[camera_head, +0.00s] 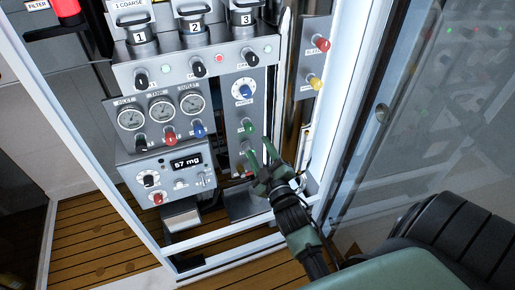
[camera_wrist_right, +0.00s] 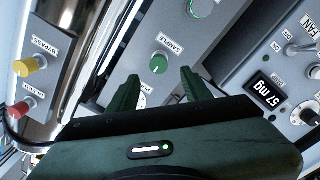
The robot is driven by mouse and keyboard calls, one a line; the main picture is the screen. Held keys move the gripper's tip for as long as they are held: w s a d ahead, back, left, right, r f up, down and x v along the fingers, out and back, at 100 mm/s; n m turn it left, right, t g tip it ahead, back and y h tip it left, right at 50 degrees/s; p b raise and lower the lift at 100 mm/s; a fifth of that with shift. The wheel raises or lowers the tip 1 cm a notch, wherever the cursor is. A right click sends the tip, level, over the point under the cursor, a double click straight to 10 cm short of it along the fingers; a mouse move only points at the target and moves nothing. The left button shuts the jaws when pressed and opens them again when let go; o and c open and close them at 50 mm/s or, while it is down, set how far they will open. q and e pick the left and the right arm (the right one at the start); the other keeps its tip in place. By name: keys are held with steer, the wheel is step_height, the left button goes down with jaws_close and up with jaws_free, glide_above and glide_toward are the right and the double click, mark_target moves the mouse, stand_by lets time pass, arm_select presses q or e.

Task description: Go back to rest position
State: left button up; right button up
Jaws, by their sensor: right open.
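My right gripper (camera_head: 262,157) is in front of the lower part of the panel, its arm coming in from the lower right. Its two green fingers are apart and nothing is between them. In the right wrist view the gripper (camera_wrist_right: 160,88) points at a green knob (camera_wrist_right: 159,62) labelled SAMPLE, which sits just beyond the fingertips. The green knob also shows in the head view (camera_head: 248,125), above the fingers. I cannot tell whether the fingers touch the panel. My left gripper is not in view.
The panel has gauges (camera_head: 162,109), a blue dial (camera_head: 244,91), and a display (camera_head: 186,163) reading 57 mg. Red and yellow knobs (camera_head: 316,83) are on a side plate. A white frame (camera_head: 345,100) and glass (camera_head: 440,120) stand to the right. Wooden floor (camera_head: 95,235) lies below.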

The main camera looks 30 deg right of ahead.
steer(key=s+a+f+m+g+y, duration=0.1)
steer(key=s+a+f+g, duration=0.2)
steer(key=f, duration=0.8)
steer(key=s+a+f+g+y, duration=0.2)
steer(key=s+a+f, duration=0.15)
steer(key=f, duration=0.65)
steer(key=s+a+f+m+g+y, duration=0.1)
steer(key=s+a+f+g, duration=0.25)
steer(key=f, duration=0.75)
steer(key=s+a+f+g, duration=0.2)
steer(key=s+f+g, duration=0.2)
steer(key=s+f, duration=1)
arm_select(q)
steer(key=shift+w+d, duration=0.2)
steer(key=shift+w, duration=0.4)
arm_select(e)
steer(key=s+d+f+g, duration=0.1)
steer(key=s+f+g, duration=0.1)
steer(key=s, duration=0.8)
steer(key=s+d+f+m+g, duration=0.1)
steer(key=s+f+g, duration=0.1)
steer(key=s, duration=0.8)
steer(key=shift+d+f+m, duration=0.3)
steer(key=shift+f, duration=0.4)
